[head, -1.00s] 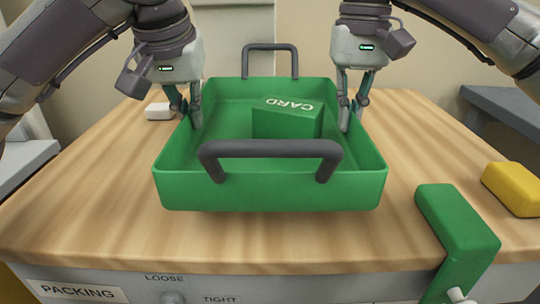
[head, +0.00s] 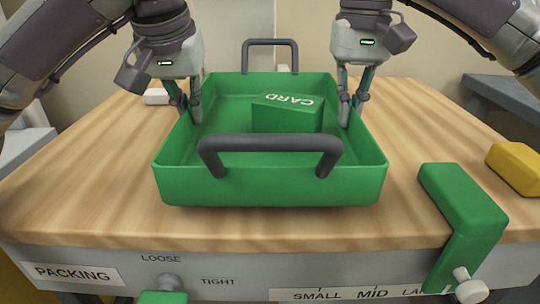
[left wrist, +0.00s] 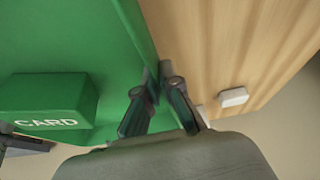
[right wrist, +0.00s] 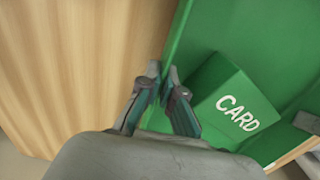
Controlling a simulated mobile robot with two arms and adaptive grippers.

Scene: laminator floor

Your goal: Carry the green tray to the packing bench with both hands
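The green tray (head: 270,187) has two dark grey handles, at its near and far ends. It is level over the wooden top of the packing bench (head: 85,205); I cannot tell whether its underside touches. A green box marked CARD (head: 287,120) sits inside it. My left gripper (head: 193,112) is shut on the tray's left wall; in the left wrist view its fingers (left wrist: 155,97) straddle the rim. My right gripper (head: 351,112) is shut on the right wall, and the right wrist view shows its fingers (right wrist: 162,85) on that rim.
A green bracket (head: 462,200) with a white knob hangs over the bench's front right edge. A yellow block (head: 515,168) lies at the right and a small white block (head: 156,97) at the back left. Bare wood is clear on both sides of the tray.

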